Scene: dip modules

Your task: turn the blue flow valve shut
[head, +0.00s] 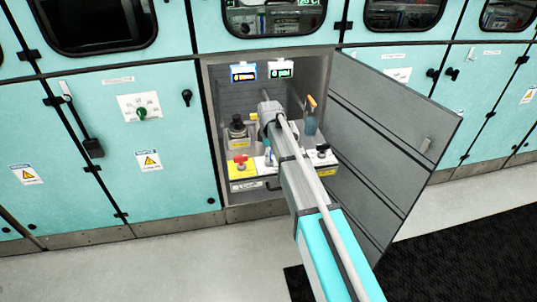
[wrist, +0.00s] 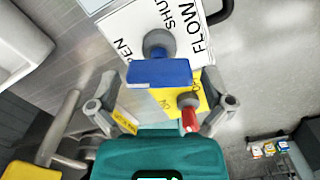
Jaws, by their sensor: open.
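The blue flow valve (wrist: 160,72) is in the upper middle of the wrist view. Its blue bar handle lies across the picture, with a round grey hub (wrist: 158,43) beyond it. The white plate (wrist: 125,28) behind it carries the words OPEN, SHUT and FLOW, partly covered. My gripper (wrist: 160,88) is open, with one grey finger on each side of the handle and nothing held. I cannot tell whether either finger touches it. In the head view my gripper (head: 268,112) is inside the open cabinet, and my arm hides much of the valve area.
A red-handled valve (wrist: 188,112) on a yellow plate sits close by, between the fingers in the wrist view. In the head view a red knob (head: 240,160) is left of my arm and a black knob (head: 322,150) right. The open cabinet door (head: 385,150) stands at right.

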